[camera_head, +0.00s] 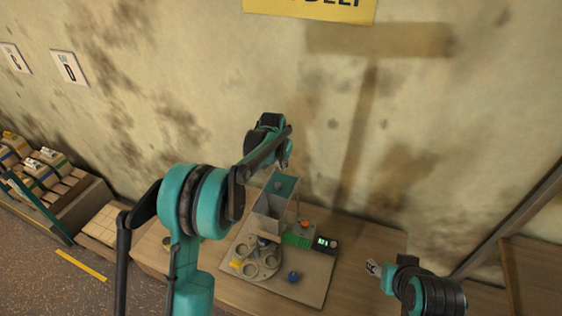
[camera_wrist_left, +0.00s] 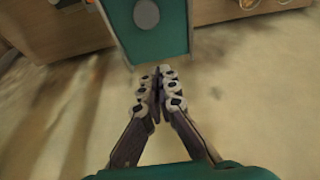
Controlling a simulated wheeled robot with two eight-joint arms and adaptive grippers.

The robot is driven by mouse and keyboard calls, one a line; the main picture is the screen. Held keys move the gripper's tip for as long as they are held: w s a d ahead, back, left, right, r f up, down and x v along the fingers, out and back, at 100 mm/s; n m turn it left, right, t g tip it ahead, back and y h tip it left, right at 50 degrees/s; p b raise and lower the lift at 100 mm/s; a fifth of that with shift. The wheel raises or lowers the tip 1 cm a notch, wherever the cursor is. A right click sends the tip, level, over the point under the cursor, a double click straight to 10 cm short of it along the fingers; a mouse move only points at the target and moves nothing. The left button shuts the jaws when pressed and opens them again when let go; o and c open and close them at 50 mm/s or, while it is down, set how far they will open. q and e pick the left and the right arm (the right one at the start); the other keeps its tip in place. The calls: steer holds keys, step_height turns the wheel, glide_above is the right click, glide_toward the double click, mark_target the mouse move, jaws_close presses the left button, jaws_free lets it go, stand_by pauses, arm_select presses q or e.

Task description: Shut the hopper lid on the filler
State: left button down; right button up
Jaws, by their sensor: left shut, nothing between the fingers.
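The filler's grey hopper (camera_head: 270,206) stands on a board on the table, its top open. Its teal lid (camera_head: 288,184) is raised at the hopper's back edge and has a round grey knob. In the left wrist view the lid (camera_wrist_left: 155,42) fills the top middle, with its knob (camera_wrist_left: 146,14) above my fingertips. My left gripper (camera_wrist_left: 158,78) is shut and empty, close to the lid's edge; contact cannot be told. In the head view it (camera_head: 286,160) is just above and behind the lid, partly hidden by the arm. My right gripper (camera_head: 373,268) is low at right, away from the filler.
Below the hopper are a round plate with holes (camera_head: 268,268), a yellow piece (camera_head: 236,264), a blue knob (camera_head: 294,277) and a green device with a lit display (camera_head: 322,242). A stained wall (camera_head: 350,120) stands close behind. Bare table (camera_head: 365,240) lies to the right.

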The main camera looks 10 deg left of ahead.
mark_target(280, 177)
arm_select(q)
steer(key=x, duration=0.4)
steer(key=s, duration=0.2)
steer(key=s+a, duration=0.1)
steer(key=s, duration=0.1)
steer(key=shift+w+f, duration=0.15)
steer(key=s+a+b, duration=0.1)
steer(key=s+b, duration=0.1)
steer(key=s, duration=0.8)
steer(key=shift+s+a, duration=0.25)
steer(key=shift+a, duration=0.15)
steer(key=shift+w, duration=0.1)
